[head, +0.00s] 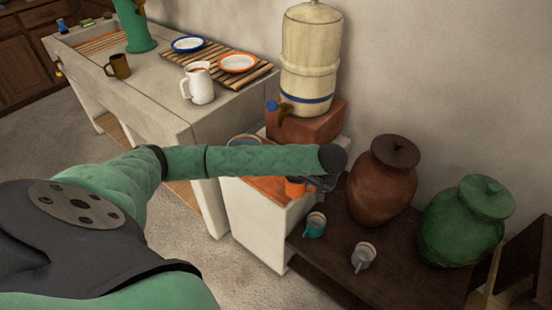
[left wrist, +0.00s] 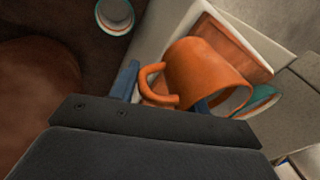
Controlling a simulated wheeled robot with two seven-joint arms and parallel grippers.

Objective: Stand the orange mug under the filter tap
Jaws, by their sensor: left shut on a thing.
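The orange mug (head: 294,187) is in my left gripper (head: 318,183), over the terracotta-topped white stand (head: 252,215). The left wrist view shows the mug (left wrist: 205,75) with its handle towards the blue fingers of the gripper (left wrist: 165,98). The cream water filter (head: 310,55) with a blue band stands on a red-brown block (head: 310,122). Its brown tap (head: 285,113) with a blue part sticks out to the left, above and behind the mug. My right gripper is not in view.
A rimmed dish (head: 243,140) sits at the stand's back, partly behind my arm. A teal mug (head: 314,224) and a grey mug (head: 363,256) stand on the dark table (head: 330,265), near brown (head: 380,185) and green (head: 465,225) lidded jars.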

